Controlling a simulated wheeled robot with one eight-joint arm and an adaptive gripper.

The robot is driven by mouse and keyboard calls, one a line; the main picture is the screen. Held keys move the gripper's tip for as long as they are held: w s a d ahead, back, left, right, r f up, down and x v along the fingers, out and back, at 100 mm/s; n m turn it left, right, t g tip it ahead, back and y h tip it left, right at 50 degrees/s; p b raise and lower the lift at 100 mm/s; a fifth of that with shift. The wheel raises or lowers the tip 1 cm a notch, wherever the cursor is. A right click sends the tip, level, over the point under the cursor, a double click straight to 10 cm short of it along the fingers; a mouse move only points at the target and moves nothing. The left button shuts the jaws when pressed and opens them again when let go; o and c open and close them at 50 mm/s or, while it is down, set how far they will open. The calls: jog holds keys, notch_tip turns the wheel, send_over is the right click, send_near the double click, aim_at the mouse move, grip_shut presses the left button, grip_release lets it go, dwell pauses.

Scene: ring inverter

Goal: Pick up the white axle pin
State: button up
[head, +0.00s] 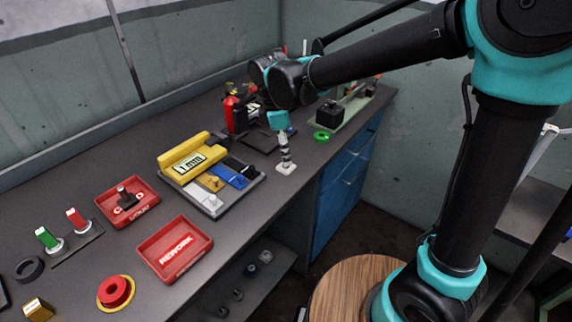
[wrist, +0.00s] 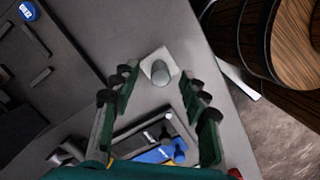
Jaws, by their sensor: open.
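The white axle pin stands upright on a pale square base (head: 286,168), near the front edge of the workbench. In the wrist view the pin (wrist: 161,76) shows end-on as a short pale grey-white cylinder on its square base. My gripper (head: 284,149) is above the pin and points down. In the wrist view its open, empty fingers (wrist: 158,84) appear one to each side of the pin. Whether the fingertips are level with the pin's top, I cannot tell.
The yellow, blue and black block fixture (head: 211,196) stands left of the pin. A green ring (head: 321,136) and a black block (head: 329,113) lie behind to the right. Red trays (head: 176,249) are further left. The bench edge is close on the right.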

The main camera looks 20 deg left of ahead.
jog(key=shift+d+f, duration=0.15)
jog(key=shift+f, duration=1.25)
jog(key=shift+c, duration=0.2)
grip_shut()
